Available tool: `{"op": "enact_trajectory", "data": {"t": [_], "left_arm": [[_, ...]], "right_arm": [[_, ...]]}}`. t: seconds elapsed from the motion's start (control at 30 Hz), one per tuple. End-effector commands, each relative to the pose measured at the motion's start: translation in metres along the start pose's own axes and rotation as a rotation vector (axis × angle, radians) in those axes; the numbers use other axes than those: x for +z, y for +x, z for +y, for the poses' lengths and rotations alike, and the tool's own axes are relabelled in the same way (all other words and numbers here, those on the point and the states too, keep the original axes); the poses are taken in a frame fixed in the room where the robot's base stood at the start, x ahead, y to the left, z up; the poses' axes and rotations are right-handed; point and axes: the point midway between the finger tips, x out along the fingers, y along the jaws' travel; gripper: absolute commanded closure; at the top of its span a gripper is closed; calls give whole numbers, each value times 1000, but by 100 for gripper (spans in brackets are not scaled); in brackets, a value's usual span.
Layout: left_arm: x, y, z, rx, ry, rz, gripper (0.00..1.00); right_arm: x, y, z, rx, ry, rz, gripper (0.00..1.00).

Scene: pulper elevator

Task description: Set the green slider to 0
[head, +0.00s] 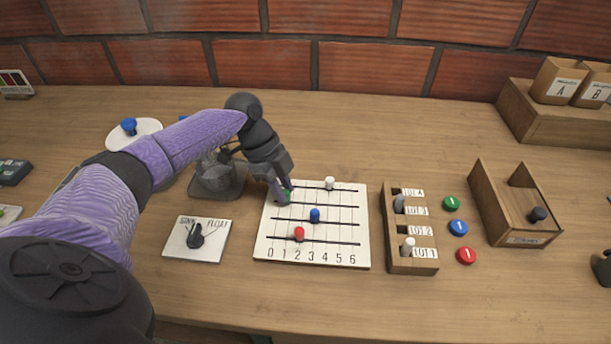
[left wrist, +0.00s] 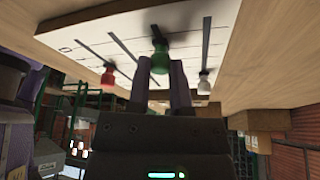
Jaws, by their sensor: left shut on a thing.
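The white slider board (head: 262,246) has several tracks over a 0 to 6 scale. The green slider knob (head: 288,196) is near the low-number, left end of its track, partly hidden by my left gripper (head: 281,192); I cannot read its exact mark. In the left wrist view the green knob (left wrist: 160,60) is between the two fingertips (left wrist: 160,72), which are shut on it. The white knob (head: 329,183) is on the far track, near the middle. The blue knob (head: 315,215) and red knob (head: 299,233) are on the nearer tracks.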

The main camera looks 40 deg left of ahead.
Motion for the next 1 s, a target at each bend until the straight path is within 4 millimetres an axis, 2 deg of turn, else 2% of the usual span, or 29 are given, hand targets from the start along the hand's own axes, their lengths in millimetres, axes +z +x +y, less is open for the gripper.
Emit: {"op": "enact_trajectory", "data": {"t": [0.13,0.43,0.47,0.5,0.77,0.87,1.0], "left_arm": [[13,-6,6,0,1,-1,100],[15,-6,6,-1,1,-4,100],[15,-6,6,-1,0,-4,68],[15,-6,7,0,0,-4,60],[13,-8,6,-1,2,-2,59],[6,-26,6,-4,3,-2,59],[-9,-63,6,-6,4,-1,59]], "right_arm": [[-1,-4,0,0,-2,5,100],[-8,-3,2,3,-3,17,100],[-9,-3,2,3,-3,19,100],[-10,-3,3,4,-3,22,100],[-14,-5,4,6,-3,27,100],[-14,-13,5,7,-2,31,100],[-17,-29,3,4,1,43,100]]}}
